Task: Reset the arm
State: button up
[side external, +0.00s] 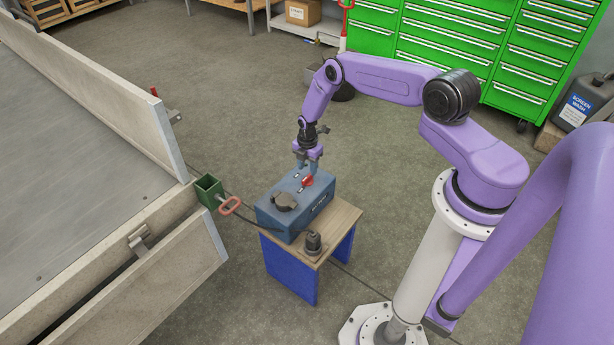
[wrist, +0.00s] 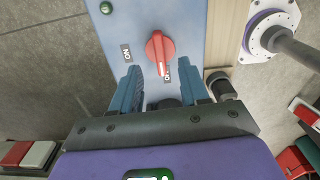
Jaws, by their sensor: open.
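My gripper (side external: 307,164) is over the top of a blue box (side external: 321,199) that stands on a small table. In the wrist view my gripper (wrist: 162,80) is open, with its two blue fingers apart. A red rotary knob (wrist: 160,51) on the box lies just beyond the fingertips, roughly between them. The fingers do not appear to touch it. The knob also shows in the side view (side external: 307,181), just below the gripper.
The small table (side external: 343,218) has a wooden top and blue sides. A black plug-like part (side external: 314,243) sits on its front edge, and a dark round cap (side external: 285,201) is on the box. The trailer (side external: 185,262) is at left, green drawer cabinets (side external: 450,40) behind.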

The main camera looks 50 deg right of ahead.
jog(key=shift+r, duration=0.75)
